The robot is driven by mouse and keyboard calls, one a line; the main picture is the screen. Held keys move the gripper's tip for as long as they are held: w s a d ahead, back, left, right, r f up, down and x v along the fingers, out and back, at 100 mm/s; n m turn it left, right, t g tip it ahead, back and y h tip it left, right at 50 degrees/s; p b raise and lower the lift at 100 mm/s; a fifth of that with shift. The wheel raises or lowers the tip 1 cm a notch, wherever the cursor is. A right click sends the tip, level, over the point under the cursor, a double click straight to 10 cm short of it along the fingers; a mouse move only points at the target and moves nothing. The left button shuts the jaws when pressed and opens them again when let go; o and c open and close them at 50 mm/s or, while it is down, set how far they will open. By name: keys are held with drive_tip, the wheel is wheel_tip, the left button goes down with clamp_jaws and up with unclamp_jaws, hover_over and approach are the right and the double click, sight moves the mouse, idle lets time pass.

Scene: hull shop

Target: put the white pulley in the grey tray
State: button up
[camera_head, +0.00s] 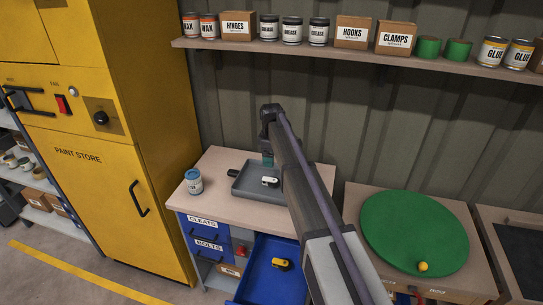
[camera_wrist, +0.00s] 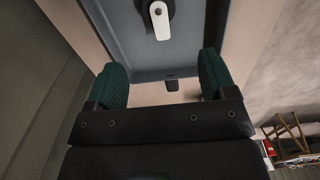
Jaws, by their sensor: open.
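The white pulley (camera_head: 270,181), a white body with a black part, lies inside the grey tray (camera_head: 243,189) on the bench top. In the wrist view the white pulley (camera_wrist: 160,20) shows at the top of the picture, on the floor of the grey tray (camera_wrist: 125,40). My gripper (camera_wrist: 164,68) is open, with its two green fingers apart and nothing between them. In the head view my gripper (camera_head: 267,160) is at the tray's far side, partly hidden by my arm. The pulley is apart from the fingers.
A blue drawer (camera_head: 262,252) stands open below the bench, with a yellow and black pulley (camera_head: 281,264) in it. A blue-labelled can (camera_head: 194,181) stands left of the tray. A green round board (camera_head: 415,232) with a yellow ball (camera_head: 423,266) is at right. A shelf (camera_head: 360,54) runs above.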

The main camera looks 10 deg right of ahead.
drive_tip(key=s+d+m, duration=0.1)
drive_tip(key=s+m, duration=1.1)
drive_tip(key=s, duration=2.4)
drive_tip(key=shift+m, duration=0.4)
drive_tip(key=shift+s, duration=0.15)
